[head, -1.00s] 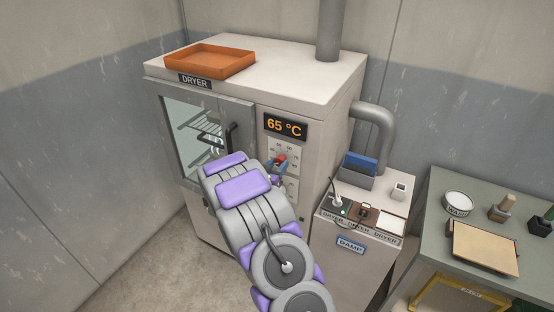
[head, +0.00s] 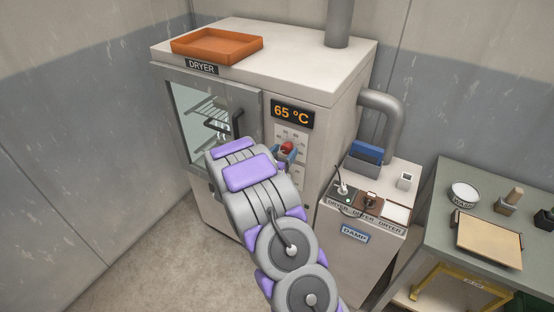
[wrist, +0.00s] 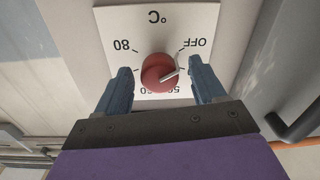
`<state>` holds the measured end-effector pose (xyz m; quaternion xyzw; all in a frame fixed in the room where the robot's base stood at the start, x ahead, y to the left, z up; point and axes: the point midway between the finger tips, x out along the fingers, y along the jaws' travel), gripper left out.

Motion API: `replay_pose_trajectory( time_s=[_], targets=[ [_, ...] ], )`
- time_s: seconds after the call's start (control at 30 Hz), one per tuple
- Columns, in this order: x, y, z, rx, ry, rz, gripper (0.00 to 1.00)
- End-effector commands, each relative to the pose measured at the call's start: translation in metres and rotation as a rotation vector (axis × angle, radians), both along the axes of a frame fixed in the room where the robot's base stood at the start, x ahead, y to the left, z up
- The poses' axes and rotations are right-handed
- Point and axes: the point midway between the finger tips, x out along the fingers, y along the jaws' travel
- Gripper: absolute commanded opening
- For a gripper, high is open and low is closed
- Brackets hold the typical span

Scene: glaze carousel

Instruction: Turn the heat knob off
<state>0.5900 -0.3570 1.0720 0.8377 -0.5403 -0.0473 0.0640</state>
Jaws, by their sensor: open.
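The red heat knob (wrist: 160,73) is on a white dial plate (wrist: 157,18) on the dryer front. In the wrist view, its pale pointer line aims to the right and slightly up, below the OFF mark. My gripper (wrist: 166,82) is open, with one blue finger on each side of the knob and a small gap showing on both sides. In the head view the knob (head: 288,147) shows just past my gripper (head: 286,154); my arm hides the lower part of the panel. The dryer display (head: 292,113) reads 65 °C.
The dryer door handle (head: 236,124) is left of the knob. An orange tray (head: 217,46) sits on top of the dryer (head: 300,70).

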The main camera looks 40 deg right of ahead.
Motion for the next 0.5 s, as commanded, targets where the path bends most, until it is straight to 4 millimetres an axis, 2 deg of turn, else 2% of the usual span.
replay_pose_trajectory(
  time_s=[0.17, 0.5],
  targets=[
    [-0.007, 0.017, 0.001, 0.000, 0.001, 0.001, 0.69],
    [-0.031, 0.075, 0.001, 0.002, -0.001, 0.004, 0.69]
  ],
)
